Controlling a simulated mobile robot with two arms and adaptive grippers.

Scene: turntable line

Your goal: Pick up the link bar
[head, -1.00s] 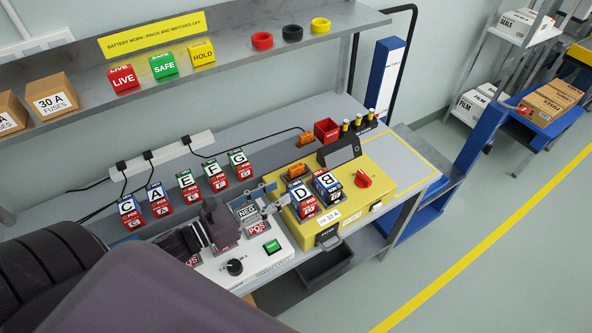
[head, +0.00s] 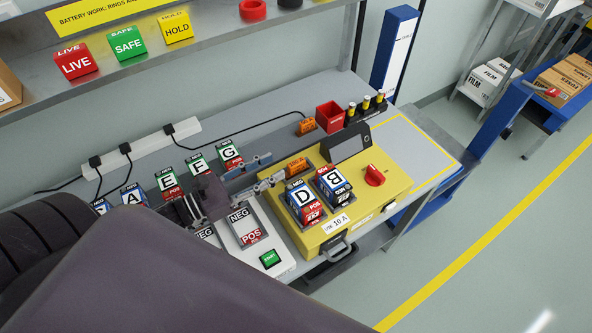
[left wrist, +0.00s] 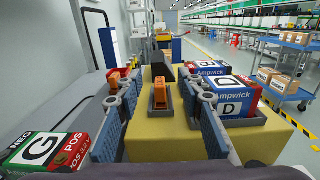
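An orange block (head: 297,165), which I take to be the link bar, sits in a dark slot on the yellow unit (head: 390,192). In the left wrist view the orange block (left wrist: 160,93) stands upright, between the fingers in the picture and ahead of them. My left gripper (head: 272,168) is open and empty, its fingertips just left of the block in the head view. The left wrist view shows both blue-grey fingers (left wrist: 158,88) spread apart, with no clear contact. My right gripper is not in view.
Batteries D (head: 303,202) and B (head: 334,186) stand on the yellow unit near the block. Battery G (head: 229,154) stands left of my fingers. Another orange piece (head: 307,125) lies at a cable's end. A red bin (head: 330,116) stands behind.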

